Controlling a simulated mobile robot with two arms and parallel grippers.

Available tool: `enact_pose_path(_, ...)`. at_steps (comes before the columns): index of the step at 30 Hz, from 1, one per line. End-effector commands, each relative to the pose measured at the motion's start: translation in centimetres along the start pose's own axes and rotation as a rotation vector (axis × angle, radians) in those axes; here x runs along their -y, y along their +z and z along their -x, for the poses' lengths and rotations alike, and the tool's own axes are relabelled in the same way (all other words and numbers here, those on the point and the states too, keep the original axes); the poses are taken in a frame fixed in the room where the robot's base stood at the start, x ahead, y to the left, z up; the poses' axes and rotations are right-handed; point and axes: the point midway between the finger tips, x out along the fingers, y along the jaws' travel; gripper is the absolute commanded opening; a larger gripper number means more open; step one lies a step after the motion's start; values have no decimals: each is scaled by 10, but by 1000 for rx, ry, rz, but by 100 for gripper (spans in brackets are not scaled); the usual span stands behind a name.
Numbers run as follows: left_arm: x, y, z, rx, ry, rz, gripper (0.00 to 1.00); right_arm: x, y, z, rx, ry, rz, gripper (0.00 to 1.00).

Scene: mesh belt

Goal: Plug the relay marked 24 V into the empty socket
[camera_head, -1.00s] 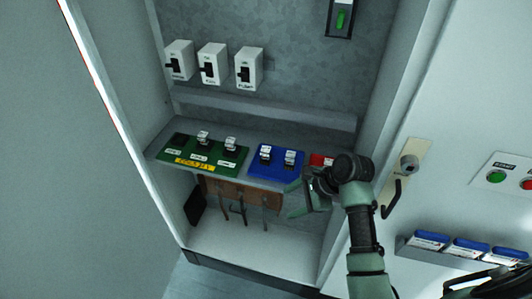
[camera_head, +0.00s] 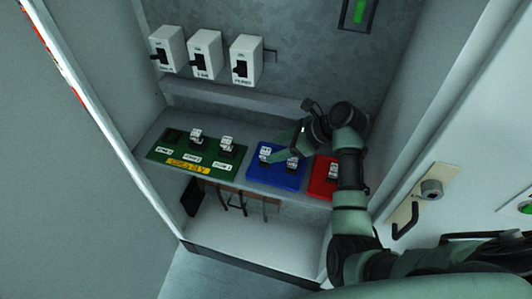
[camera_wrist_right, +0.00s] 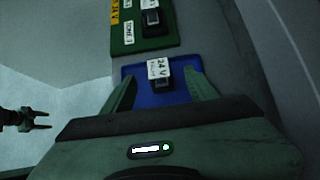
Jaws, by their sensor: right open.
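In the wrist view the relay marked 24 V (camera_wrist_right: 160,72) stands on the blue mat (camera_wrist_right: 128,72), with its white label up. My right gripper (camera_wrist_right: 162,78) is open, with one finger to each side of the relay in that view; I cannot tell whether they touch it. In the head view my right gripper (camera_head: 278,150) is over the blue mat (camera_head: 277,182), which holds two relays; the left one (camera_head: 264,155) appears to be the 24 V one. The green board (camera_head: 228,172) has an empty-looking socket (camera_head: 172,137) at its left and two seated relays (camera_head: 195,136).
A red mat (camera_head: 320,185) with a relay lies right of the blue one. Three white switch boxes (camera_head: 204,53) are on the back wall. Cabinet side walls bound the shelf. A dark two-pronged shape (camera_wrist_right: 25,119), possibly my left gripper, shows in the wrist view.

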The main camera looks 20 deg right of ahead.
Motion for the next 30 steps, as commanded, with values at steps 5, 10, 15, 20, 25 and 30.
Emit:
enact_pose_path(5, 0, -1, 15, 0, 0, 0, 54, -2, 3, -21, -2, 4, -2, 58)
enact_pose_path(10, 0, -2, 20, 0, 0, 0, 54, -2, 1, -46, -1, 2, -1, 58)
enact_pose_path(15, 0, -2, 21, 0, 0, 0, 54, -2, 0, -54, -2, -1, 2, 58)
enact_pose_path(20, 0, -2, 20, 0, 0, 0, 54, -2, 0, -54, -2, -1, 2, 58)
enact_pose_path(25, 0, -2, 20, 0, 0, 0, 54, -2, 0, -54, -2, -1, 2, 11)
enact_pose_path(30, 0, -2, 20, -1, 0, 0, 54, -2, 0, -53, -2, -1, 2, 0)
